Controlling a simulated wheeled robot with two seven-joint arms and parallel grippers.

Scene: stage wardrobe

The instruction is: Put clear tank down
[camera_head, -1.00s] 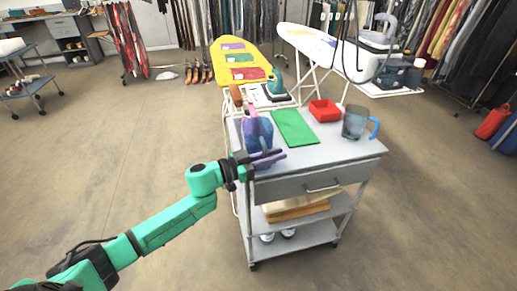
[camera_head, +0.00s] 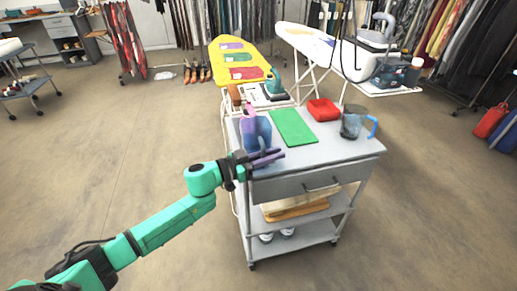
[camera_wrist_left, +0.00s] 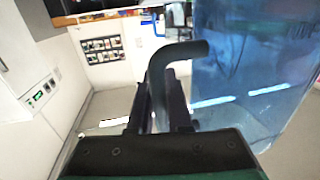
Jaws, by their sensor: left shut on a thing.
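The clear tank (camera_head: 264,130) is see-through blue and appears upright at the near left corner of the grey cart (camera_head: 320,152). In the left wrist view the tank (camera_wrist_left: 245,65) fills the right side, with a dark bent handle (camera_wrist_left: 174,55) beside it. My left gripper (camera_head: 268,158) is at the near side of the tank, shut on its handle; the fingertips are partly hidden in the wrist view. I cannot tell whether the tank's base touches the cart top. My right gripper is not in view.
On the cart are a green mat (camera_head: 294,127), a red tray (camera_head: 323,110) and a jug with a blue handle (camera_head: 351,125). A purple-pink bottle (camera_head: 248,117) stands close behind the tank. Ironing boards, one yellow (camera_head: 232,50), stand behind. Open floor lies left.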

